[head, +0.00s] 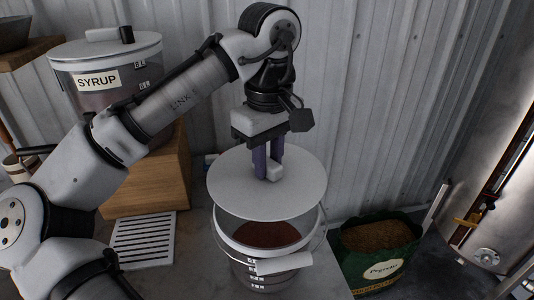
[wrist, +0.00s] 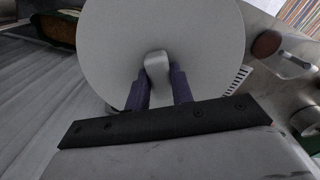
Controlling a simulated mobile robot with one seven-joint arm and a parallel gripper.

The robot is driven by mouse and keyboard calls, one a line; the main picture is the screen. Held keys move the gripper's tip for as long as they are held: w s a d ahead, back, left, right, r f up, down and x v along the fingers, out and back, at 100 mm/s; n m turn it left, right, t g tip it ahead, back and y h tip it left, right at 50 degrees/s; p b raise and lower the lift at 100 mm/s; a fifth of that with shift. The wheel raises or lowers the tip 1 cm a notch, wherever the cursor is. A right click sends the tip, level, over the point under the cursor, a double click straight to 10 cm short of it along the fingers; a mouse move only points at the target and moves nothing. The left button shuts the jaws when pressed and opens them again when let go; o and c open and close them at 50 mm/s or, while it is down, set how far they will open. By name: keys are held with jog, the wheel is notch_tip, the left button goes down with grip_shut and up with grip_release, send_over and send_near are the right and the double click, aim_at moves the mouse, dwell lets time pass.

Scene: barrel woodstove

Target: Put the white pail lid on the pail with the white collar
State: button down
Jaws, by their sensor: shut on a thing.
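The white pail lid (head: 240,192) is a flat round disc with a block-shaped knob. My gripper (head: 268,172) is shut on the knob and holds the lid above the pail. In the wrist view the lid (wrist: 200,40) fills the upper middle, with the knob between the fingers of my gripper (wrist: 158,85). The pail with the white collar (head: 243,249) stands below on the grey surface, open toward me, with brown contents showing. The lid hides the back of the pail's rim. The lid sits apart from the near rim and a little toward the back.
A pot labelled SYRUP (head: 100,75) stands on a wooden block (head: 150,185) at left. A white slatted grate (head: 143,240) lies left of the pail. A green bag of pellets (head: 378,262) and a metal barrel (head: 490,150) are at right. A corrugated wall rises behind.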

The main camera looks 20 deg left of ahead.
aim_at(268, 180)
jog(key=shift+f+b, duration=1.3)
jog(key=shift+f, duration=1.75)
jog(key=shift+r+p, duration=0.1)
jog(key=shift+p, duration=0.3)
jog(key=shift+f+p, duration=0.75)
jog(key=shift+f, duration=0.05)
dwell(0.7)
jog(key=c, duration=0.8)
grip_release()
notch_tip(268, 180, up, 3)
jog(key=p, duration=0.2)
jog(key=shift+f+p, duration=0.15)
jog(key=shift+p, duration=0.2)
jog(key=shift+r, duration=2.15)
